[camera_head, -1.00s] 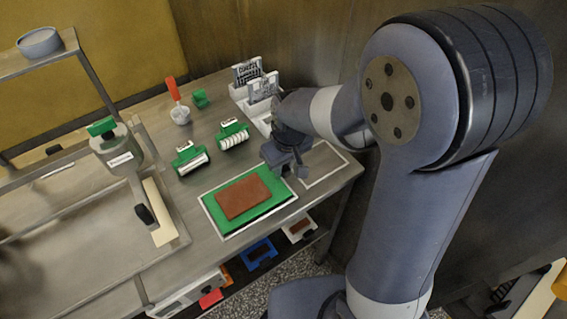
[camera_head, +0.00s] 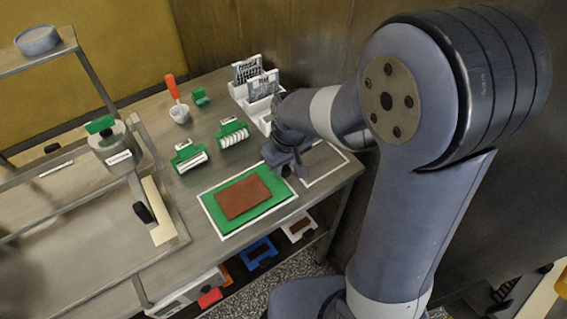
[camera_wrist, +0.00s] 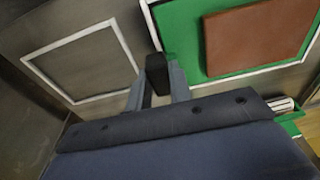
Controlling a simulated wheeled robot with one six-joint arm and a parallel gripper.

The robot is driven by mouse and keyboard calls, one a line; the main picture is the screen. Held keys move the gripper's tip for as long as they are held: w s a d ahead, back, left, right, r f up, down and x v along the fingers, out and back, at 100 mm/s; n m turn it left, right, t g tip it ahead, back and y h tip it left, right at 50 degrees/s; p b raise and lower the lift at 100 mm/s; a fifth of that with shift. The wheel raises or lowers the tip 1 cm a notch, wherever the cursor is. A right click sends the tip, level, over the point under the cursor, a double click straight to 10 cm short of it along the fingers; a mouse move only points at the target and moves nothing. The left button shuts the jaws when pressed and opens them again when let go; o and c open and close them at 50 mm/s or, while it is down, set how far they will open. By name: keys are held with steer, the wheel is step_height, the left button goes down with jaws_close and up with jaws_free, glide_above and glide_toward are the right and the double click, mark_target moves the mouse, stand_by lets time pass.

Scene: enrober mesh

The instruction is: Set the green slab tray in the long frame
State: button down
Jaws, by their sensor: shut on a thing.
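The green slab tray (camera_head: 274,202) carries a brown slab (camera_head: 243,197) and lies flat at the table's front. The white outline of the long frame (camera_head: 211,220) shows around it, and the tray appears to sit within that outline. My gripper (camera_head: 292,170) is at the tray's right end, low over the table. The fingers hide that part of the edge and the frame line there. I cannot tell whether the tray rests fully on the table.
A smaller empty white frame (camera_head: 345,164) lies to the right, partly behind my arm. A machine (camera_head: 118,150) is at the left.

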steer(key=shift+f, duration=0.25)
steer(key=c, duration=1.2)
jaws_free()
steer(key=shift+r, duration=0.1)
step_height(320, 180, up, 11)
steer(key=s, duration=0.1)
steer(key=shift+s+d+f, duration=0.2)
steer(key=shift+d, duration=0.25)
steer(key=f, duration=0.3)
steer(key=w+f, duration=0.1)
steer(key=f, duration=0.3)
steer(key=a+f, duration=0.1)
steer(key=f, duration=0.2)
steer(key=shift+w+f, duration=0.2)
steer(key=shift+f, duration=0.05)
steer(key=shift+r, duration=0.25)
steer(key=shift+f, duration=0.15)
